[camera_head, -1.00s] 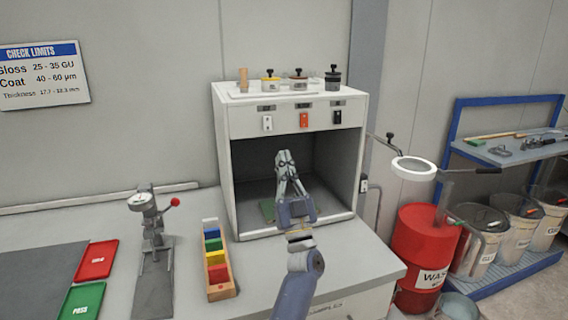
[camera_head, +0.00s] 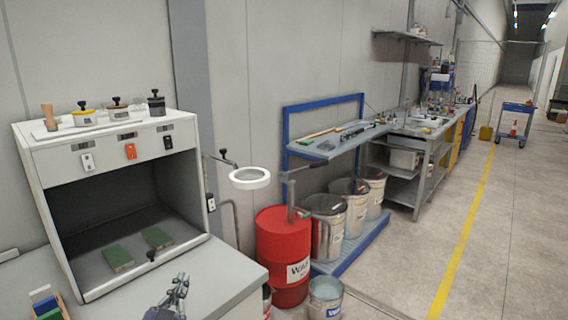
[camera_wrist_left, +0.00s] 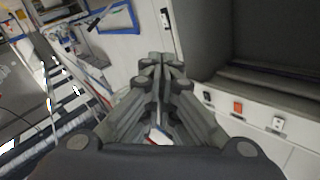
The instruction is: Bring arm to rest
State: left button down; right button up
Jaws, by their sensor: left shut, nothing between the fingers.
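My left gripper (camera_head: 180,284) shows at the bottom edge of the head view, in front of the open booth and above the grey bench (camera_head: 215,272). Its fingers are closed together with nothing between them. The left wrist view shows the closed fingers (camera_wrist_left: 161,66) from behind. Two green panels (camera_head: 118,258) (camera_head: 157,238) lie flat on the floor of the white booth (camera_head: 35,175), apart from the gripper. My right gripper is in neither view.
A magnifier ring lamp (camera_head: 250,179) stands out beside the booth. A red waste drum (camera_head: 283,255) and several bins stand to the right, by a blue-framed shelf (camera_head: 330,146). A coloured block rack (camera_head: 46,305) is cut off at lower left. The aisle (camera_head: 500,230) is open floor.

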pick_arm(q)
jog(key=s+d+f+g+h, duration=0.1)
jog(key=s+d+f+g, duration=0.1)
jog(key=s+f+g, duration=0.35)
jog(key=s+d+f+g, duration=0.2)
jog(key=s+f, duration=0.6)
jog(key=s+f+n+g, duration=0.1)
jog(key=s+f+g, duration=0.25)
jog(key=s, duration=0.75)
jog(key=s+f+n+g, duration=0.15)
jog(key=s+g, duration=0.25)
jog(key=s, duration=0.8)
notch_tip(320, 180, down, 27)
jog(key=s+g, duration=0.1)
jog(key=s+a+f+m+g+y, duration=0.1)
jog(key=s+a+f, duration=0.2)
jog(key=s+f, duration=1.3)
jog(key=shift+s+g, duration=0.3)
